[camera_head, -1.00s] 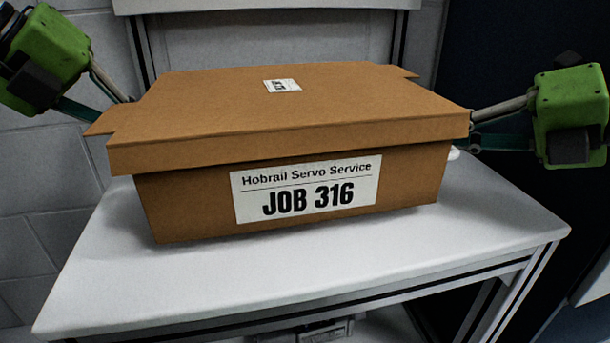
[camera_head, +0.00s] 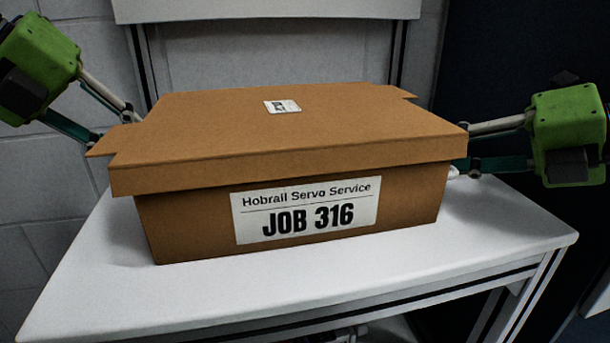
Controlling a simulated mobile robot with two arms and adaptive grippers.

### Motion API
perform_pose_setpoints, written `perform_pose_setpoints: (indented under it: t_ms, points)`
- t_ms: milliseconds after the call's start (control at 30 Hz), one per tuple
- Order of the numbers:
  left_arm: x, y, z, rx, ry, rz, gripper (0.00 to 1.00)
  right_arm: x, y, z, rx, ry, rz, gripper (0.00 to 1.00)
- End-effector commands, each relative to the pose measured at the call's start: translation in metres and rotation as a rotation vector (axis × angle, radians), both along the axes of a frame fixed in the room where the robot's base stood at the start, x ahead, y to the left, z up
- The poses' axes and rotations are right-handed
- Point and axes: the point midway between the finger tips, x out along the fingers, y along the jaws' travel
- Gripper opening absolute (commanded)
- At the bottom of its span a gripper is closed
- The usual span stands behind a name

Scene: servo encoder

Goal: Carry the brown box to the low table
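The brown box (camera_head: 180,215) has a lid and a white front label reading "Hobrail Servo Service JOB 316". It is level at the white table (camera_head: 500,225); its bottom edge looks on or very close to the top, and I cannot tell which. My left gripper (camera_head: 125,120) is at the box's left end, fingers reaching behind the lid's edge. My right gripper (camera_head: 462,150) is at the right end, fingers reaching to the side under the lid. Both sets of fingertips are mostly hidden by the box, so their grip is unclear.
The white tabletop is bare in front of the box and to its right. A white panel (camera_head: 260,9) on dark posts stands behind, before a grey block wall (camera_head: 60,165). A dark surface (camera_head: 510,50) is at the back right. No second table is clearly visible.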

Motion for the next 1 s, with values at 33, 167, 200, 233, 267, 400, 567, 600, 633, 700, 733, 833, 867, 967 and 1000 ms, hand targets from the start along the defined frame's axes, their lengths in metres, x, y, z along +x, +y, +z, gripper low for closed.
perform_pose_setpoints:
  t_ms: [33,167,200,233,267,400,567,600,633,700,733,833,867,967,1000]
  points:
    - [-0.004,0.004,0.008,-0.002,-0.005,0.001,0.24,0.000,0.001,0.000,-0.001,0.000,0.002,0.24]
    - [-0.015,0.013,0.025,-0.002,-0.003,0.003,0.24,-0.001,0.001,0.000,0.000,0.001,0.003,0.24]
    - [-0.019,0.016,0.030,-0.002,-0.003,0.003,0.24,-0.001,0.001,0.000,0.000,0.001,0.003,0.24]
    - [-0.020,0.017,0.032,-0.001,-0.003,0.003,0.24,-0.001,0.001,0.000,0.000,0.001,0.003,0.24]
    - [-0.021,0.018,0.035,0.000,-0.003,0.004,0.24,-0.001,0.001,-0.001,0.000,0.001,0.003,0.24]
    - [-0.027,0.023,0.043,-0.001,-0.001,0.004,0.24,-0.001,0.001,-0.001,0.000,0.001,0.003,0.24]
    - [-0.030,0.025,0.047,0.000,0.001,0.003,0.24,-0.001,0.001,0.001,0.001,0.000,0.004,0.24]
    - [-0.031,0.025,0.047,-0.001,0.002,0.003,0.24,-0.001,0.001,0.003,0.000,-0.001,0.004,0.24]
    - [-0.031,0.025,0.048,-0.001,0.002,0.003,0.24,-0.001,0.001,0.005,0.001,-0.002,0.004,0.24]
    - [-0.031,0.025,0.048,0.000,0.001,0.002,0.24,0.000,0.001,0.011,0.002,-0.003,0.004,0.24]
    - [-0.031,0.025,0.048,0.000,0.001,0.002,0.24,-0.001,0.001,0.014,0.001,-0.004,0.004,0.24]
    - [-0.031,0.025,0.048,0.000,0.001,0.002,0.24,-0.001,0.001,0.028,0.002,-0.005,0.004,0.24]
    - [-0.031,0.025,0.048,0.000,0.001,0.002,0.24,-0.001,0.001,0.033,0.002,-0.005,0.003,0.24]
    - [-0.030,0.025,0.048,0.000,0.001,0.002,0.24,0.000,0.001,0.049,0.002,-0.005,0.003,0.24]
    - [-0.030,0.025,0.047,0.000,0.001,0.002,0.24,-0.001,0.001,0.055,0.002,-0.006,0.003,0.24]
